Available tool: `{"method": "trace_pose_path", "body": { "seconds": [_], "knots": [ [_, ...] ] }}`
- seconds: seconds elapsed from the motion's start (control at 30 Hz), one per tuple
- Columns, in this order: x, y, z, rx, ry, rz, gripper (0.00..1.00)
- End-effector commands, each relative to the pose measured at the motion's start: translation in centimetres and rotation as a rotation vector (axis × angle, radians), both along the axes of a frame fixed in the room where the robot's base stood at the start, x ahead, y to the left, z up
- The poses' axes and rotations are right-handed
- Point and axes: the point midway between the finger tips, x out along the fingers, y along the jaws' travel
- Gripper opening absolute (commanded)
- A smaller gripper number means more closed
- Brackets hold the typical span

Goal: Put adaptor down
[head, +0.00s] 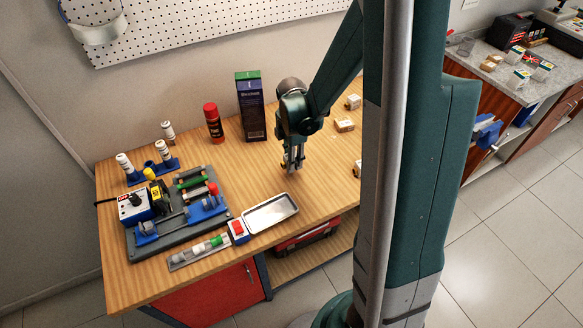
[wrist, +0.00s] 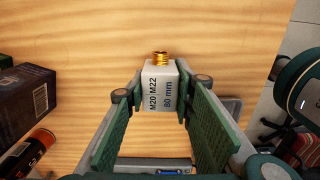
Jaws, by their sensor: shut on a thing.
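The adaptor (wrist: 160,86) is a pale grey block marked "M20 M22" and "80 mm", with a brass threaded end on top in the wrist view. My gripper (wrist: 158,98) is shut on its two sides, with the fingertips pressed against the block. In the head view my gripper (head: 292,168) points down over the middle of the wooden bench (head: 310,192), behind the shallow metal tray (head: 270,212). The adaptor is too small to make out there. I cannot tell its height above the wood.
A dark box (head: 251,105) and a red can (head: 212,124) stand at the back. A fixture board (head: 180,235) with blue clamps fills the left side. Small cartons (head: 344,124) lie on the right. Bare wood surrounds my gripper.

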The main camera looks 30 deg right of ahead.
Motion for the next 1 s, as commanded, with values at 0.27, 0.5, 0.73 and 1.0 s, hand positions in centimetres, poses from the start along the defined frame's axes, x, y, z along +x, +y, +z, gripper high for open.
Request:
{"method": "trace_pose_path", "body": {
  "seconds": [0.27,0.5,0.73,1.0],
  "knots": [
    [0.1,0.0,-0.8,0.000,0.000,0.000,0.12],
    [0.1,0.0,-2.9,0.000,0.000,0.000,0.12],
    [0.0,0.0,-4.1,0.000,0.000,0.000,0.12],
    [0.0,0.0,-4.1,0.000,0.000,0.000,0.12]
  ]
}}
